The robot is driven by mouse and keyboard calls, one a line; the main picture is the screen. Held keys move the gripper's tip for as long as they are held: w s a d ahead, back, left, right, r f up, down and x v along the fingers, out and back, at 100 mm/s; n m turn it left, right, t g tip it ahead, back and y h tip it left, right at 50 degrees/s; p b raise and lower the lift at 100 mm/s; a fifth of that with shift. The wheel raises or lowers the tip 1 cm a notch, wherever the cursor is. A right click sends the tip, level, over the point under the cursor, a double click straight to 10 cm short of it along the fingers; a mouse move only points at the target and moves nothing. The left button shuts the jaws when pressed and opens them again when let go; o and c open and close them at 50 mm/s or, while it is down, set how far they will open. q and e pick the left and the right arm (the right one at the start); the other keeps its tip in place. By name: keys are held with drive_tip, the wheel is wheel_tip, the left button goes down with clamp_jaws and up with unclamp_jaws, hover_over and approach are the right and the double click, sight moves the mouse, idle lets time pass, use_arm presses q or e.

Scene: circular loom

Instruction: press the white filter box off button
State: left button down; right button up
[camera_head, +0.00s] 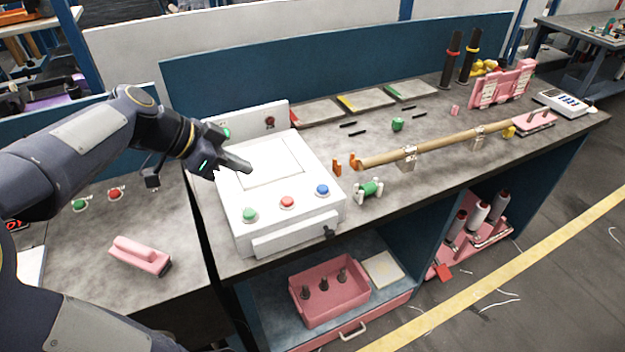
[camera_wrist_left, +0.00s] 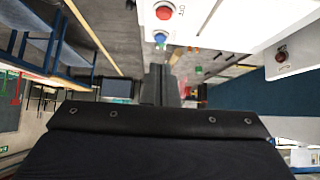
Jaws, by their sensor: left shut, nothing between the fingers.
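The white filter box (camera_head: 262,215) stands on the left end of the workbench. Its front top edge carries a green button (camera_head: 249,215), a red button (camera_head: 287,202) and a blue button (camera_head: 322,189). Its raised back panel (camera_head: 250,122) has another red button (camera_head: 270,122) and a green button (camera_head: 226,133) partly behind my gripper. My left gripper (camera_head: 246,168) is shut and empty over the rear left of the box top. In the left wrist view its fingers (camera_wrist_left: 160,86) point ahead; a red button (camera_wrist_left: 164,12) and the back-panel red button (camera_wrist_left: 281,56) show, apart from them. My right gripper is not in view.
A wooden rod (camera_head: 435,146) on holders and a green spool (camera_head: 369,190) lie to the right of the box. A pink tray (camera_head: 330,308) sits on the lower shelf. A left table holds a pink block (camera_head: 140,255) and a separate red button (camera_head: 115,194).

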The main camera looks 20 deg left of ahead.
use_arm(q)
drive_tip(key=p, duration=0.2)
hover_over(291, 198)
drive_tip(key=s+a, duration=0.2)
drive_tip(key=f, duration=0.7)
drive_tip(key=shift+d+f, duration=0.1)
drive_tip(key=shift+d, duration=0.15)
wheel_tip(291, 198, down, 2)
drive_tip(key=shift+a+f, duration=0.1)
drive_tip(key=shift+f, duration=0.85)
